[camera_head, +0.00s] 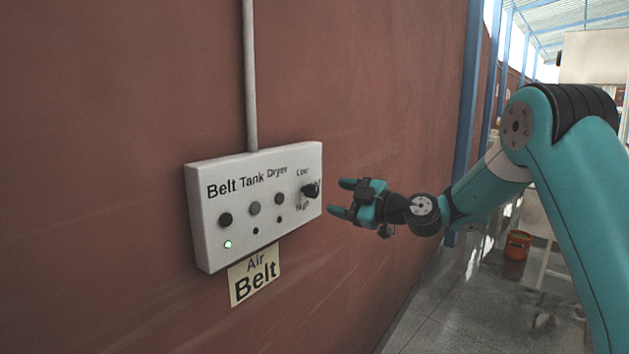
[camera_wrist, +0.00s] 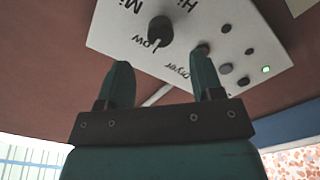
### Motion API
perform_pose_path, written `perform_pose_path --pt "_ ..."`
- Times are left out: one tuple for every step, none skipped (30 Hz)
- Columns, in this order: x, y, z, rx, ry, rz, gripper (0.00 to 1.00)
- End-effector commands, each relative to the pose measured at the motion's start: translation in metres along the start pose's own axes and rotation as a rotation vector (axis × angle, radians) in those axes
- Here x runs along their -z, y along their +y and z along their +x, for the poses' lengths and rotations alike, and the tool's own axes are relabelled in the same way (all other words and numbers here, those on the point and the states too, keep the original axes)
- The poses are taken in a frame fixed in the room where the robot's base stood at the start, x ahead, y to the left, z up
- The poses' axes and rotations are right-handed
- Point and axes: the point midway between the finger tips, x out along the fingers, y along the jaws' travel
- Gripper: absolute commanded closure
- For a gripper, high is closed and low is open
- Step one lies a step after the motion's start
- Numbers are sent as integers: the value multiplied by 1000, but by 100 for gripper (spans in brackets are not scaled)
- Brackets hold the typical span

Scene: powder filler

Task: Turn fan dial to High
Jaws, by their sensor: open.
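The fan dial (camera_head: 311,190) is a black knob at the right end of a white control box (camera_head: 205,239). In the head view, Low is printed above it and High below it. The wrist view shows the dial (camera_wrist: 160,32) from close by, upside down, with Low, Mi and Hi lettering around it. Its narrow end seems to point towards Low. My gripper (camera_head: 340,197) is open and empty, just right of the dial and apart from it. In the wrist view, the dial lies just beyond the two fingertips, between them.
Belt (camera_head: 225,220), Tank (camera_head: 255,208) and Dryer (camera_head: 280,199) buttons sit left of the dial. A green lamp (camera_head: 227,244) glows under Belt. A yellow Air Belt label (camera_head: 254,273) is below the box. A grey pipe (camera_head: 250,75) runs up the red wall. An orange bucket (camera_head: 518,245) stands farther back.

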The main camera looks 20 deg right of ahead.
Motion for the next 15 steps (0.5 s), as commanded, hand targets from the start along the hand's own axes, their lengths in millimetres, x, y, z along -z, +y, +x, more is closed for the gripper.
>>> perform_pose_path --pt "5 3 13 4 3 0 40" --pt "5 3 19 3 2 0 40" --pt "5 3 28 3 3 0 40" --pt "4 3 34 3 2 -1 40" --pt "4 3 39 3 2 0 40" --pt "4 2 47 3 3 0 40" --pt "4 2 51 2 1 0 40" --pt "3 2 56 1 2 -1 40" --pt "3 2 61 2 2 0 40" --pt "2 2 64 2 1 0 40" --pt "2 2 67 2 0 0 40" --pt "2 1 70 1 1 -1 40" --pt "1 1 72 1 1 0 40" --pt "1 0 74 1 1 0 40" --pt "1 0 75 1 0 1 40"
